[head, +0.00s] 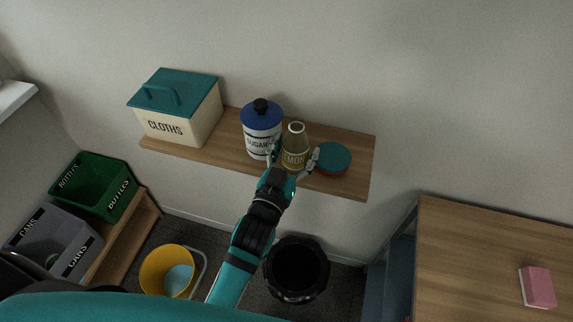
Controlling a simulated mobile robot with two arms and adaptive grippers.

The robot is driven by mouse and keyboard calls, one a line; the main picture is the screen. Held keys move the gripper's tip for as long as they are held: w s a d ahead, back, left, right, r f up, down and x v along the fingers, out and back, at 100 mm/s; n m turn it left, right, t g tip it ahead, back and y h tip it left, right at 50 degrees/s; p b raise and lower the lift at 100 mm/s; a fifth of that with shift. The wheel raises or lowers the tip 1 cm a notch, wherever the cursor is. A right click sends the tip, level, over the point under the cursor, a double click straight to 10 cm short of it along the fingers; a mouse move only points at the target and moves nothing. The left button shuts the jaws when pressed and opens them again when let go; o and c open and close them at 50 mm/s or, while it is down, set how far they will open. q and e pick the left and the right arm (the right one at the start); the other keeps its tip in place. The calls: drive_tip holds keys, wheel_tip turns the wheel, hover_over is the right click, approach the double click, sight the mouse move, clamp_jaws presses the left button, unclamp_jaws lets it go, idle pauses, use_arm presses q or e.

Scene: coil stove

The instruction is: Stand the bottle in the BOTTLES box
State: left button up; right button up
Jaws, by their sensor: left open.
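The bottle (295,147) stands upright on the wooden wall shelf, its lower part marked with a label reading "MON". My left gripper (292,161) is open, with one finger at each side of the bottle's lower body; I cannot tell whether they touch it. The green BOTTLES box (97,186) sits at the lower left on a low wooden bench, and its inside looks empty from here. My right gripper does not show.
On the shelf (228,132), a SUGAR canister (262,131) stands just left of the bottle, a teal-lidded tin (333,158) just right. A CLOTHS box (176,108) is farther left. Below are a grey CANS box (52,243), yellow bucket (167,270), black bin (297,270) and table (480,250).

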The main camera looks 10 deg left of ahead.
use_arm(q)
drive_tip(key=s+a+b, duration=0.1)
drive_tip(key=s+b, duration=0.2)
drive_tip(key=s, duration=0.8)
drive_tip(key=shift+s+a, duration=0.15)
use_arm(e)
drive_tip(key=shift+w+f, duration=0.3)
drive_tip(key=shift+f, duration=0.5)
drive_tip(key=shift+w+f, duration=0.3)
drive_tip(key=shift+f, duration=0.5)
